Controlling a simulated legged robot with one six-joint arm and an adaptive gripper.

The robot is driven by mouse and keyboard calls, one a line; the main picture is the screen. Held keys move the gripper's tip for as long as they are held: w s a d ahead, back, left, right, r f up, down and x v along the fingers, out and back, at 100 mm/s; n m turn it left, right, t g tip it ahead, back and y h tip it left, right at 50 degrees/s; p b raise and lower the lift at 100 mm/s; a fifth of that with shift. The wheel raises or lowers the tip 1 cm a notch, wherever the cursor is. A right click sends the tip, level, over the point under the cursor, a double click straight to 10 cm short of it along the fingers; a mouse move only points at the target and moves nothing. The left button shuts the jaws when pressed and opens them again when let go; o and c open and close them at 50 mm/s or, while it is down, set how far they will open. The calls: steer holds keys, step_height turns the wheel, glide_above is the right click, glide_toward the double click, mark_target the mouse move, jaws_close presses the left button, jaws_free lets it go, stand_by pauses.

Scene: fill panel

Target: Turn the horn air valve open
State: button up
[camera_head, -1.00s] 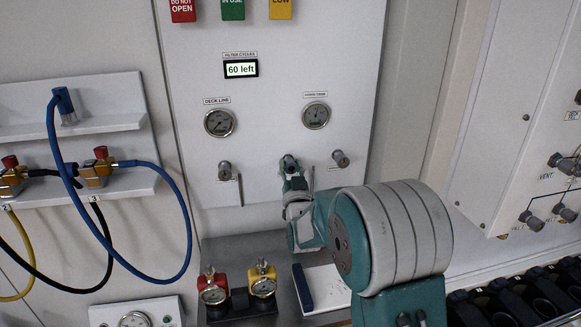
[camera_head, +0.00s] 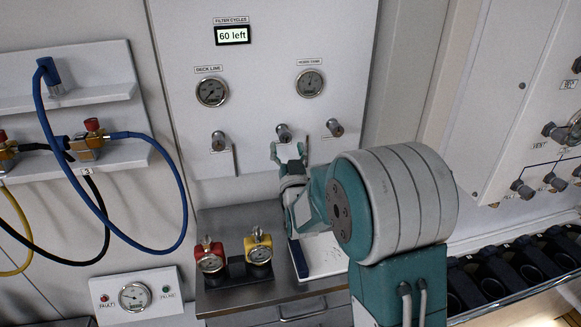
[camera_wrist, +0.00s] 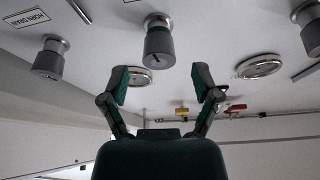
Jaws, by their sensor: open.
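Three grey knobs stand in a row on the white panel (camera_head: 265,60): a left knob (camera_head: 218,140), a middle knob (camera_head: 284,132) and a right knob (camera_head: 335,127). I cannot read which label says horn air in either view. My gripper (camera_head: 290,150) is open and empty just below the middle knob. In the wrist view, the middle knob (camera_wrist: 160,42) is centred beyond the spread fingertips of my gripper (camera_wrist: 162,84), apart from them. A knob by a "HORN DRAIN" label (camera_wrist: 26,18) is at the left there; another knob (camera_wrist: 311,32) is at the right edge.
Two gauges (camera_head: 212,92) (camera_head: 310,83) sit above the knobs. Below is a metal counter (camera_head: 225,220) with a red gauge valve (camera_head: 210,259), a yellow one (camera_head: 258,250) and a clipboard (camera_head: 325,258). Blue hoses (camera_head: 178,190) hang at left.

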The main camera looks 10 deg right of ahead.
steer(key=v, duration=0.7)
steer(key=shift+s+f, duration=0.2)
steer(key=shift+s, duration=0.15)
steer(key=s+n+g+y, duration=0.1)
steer(key=s+n+g, duration=0.1)
steer(key=s+g, duration=1.4)
steer(key=s, duration=1.3)
steer(key=shift+s+d+g, duration=0.2)
steer(key=shift+d+g, duration=0.05)
steer(key=shift+g, duration=0.15)
